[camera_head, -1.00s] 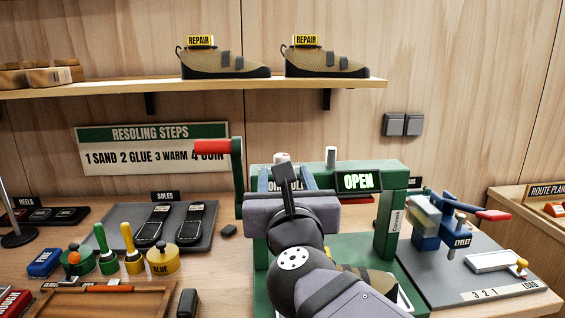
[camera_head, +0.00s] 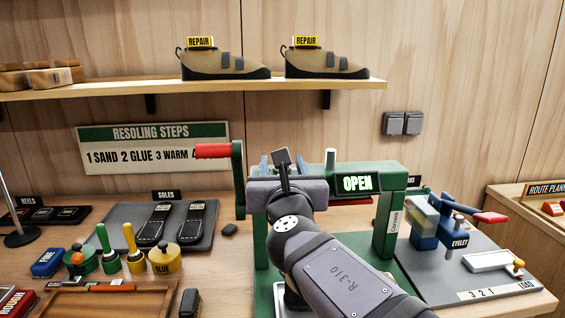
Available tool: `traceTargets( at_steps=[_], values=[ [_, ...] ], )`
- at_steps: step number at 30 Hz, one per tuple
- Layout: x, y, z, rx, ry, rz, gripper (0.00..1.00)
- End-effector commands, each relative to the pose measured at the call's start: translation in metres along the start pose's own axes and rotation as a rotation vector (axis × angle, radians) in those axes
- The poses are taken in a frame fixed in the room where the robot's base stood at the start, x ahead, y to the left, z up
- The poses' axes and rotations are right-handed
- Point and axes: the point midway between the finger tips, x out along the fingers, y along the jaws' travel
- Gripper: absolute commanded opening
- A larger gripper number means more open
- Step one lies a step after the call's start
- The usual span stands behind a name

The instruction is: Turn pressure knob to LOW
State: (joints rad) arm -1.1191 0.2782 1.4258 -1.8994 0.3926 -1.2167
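The green press (camera_head: 391,225) stands on the bench, with a lit OPEN display (camera_head: 358,184) on its front. A crank with a red handle (camera_head: 213,151) sticks out at its upper left. My gripper (camera_head: 283,164) is at the top left of the press, pointing away from the camera. Its two blue fingers stand apart, with a dark block of mine between them in the picture. I see nothing held. The pressure knob and its LOW mark are not visible; my gripper and wrist cover that part of the press. A pale post (camera_head: 330,158) rises from the press top, right of my gripper.
An eyelet machine (camera_head: 452,235) stands close on the right. Glue pots (camera_head: 165,259), brushes and a soles tray (camera_head: 202,240) lie on the left. A shelf (camera_head: 215,86) with two REPAIR shoes runs above. My forearm covers the press's lower middle.

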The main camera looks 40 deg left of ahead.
Motion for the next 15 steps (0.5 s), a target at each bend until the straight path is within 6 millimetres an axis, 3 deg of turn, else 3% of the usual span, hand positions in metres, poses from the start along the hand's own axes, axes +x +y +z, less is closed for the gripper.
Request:
traceTargets(
  at_steps=[9, 14, 15],
  values=[
    [0.0019, 0.0, -0.0001, 0.0, 0.0, 0.0, 0.46],
    [0.0018, 0.0, -0.0001, 0.0, 0.0, 0.0, 0.08],
    [0.0018, 0.0, -0.0001, 0.0, 0.0, 0.0, 0.05]
  ],
)
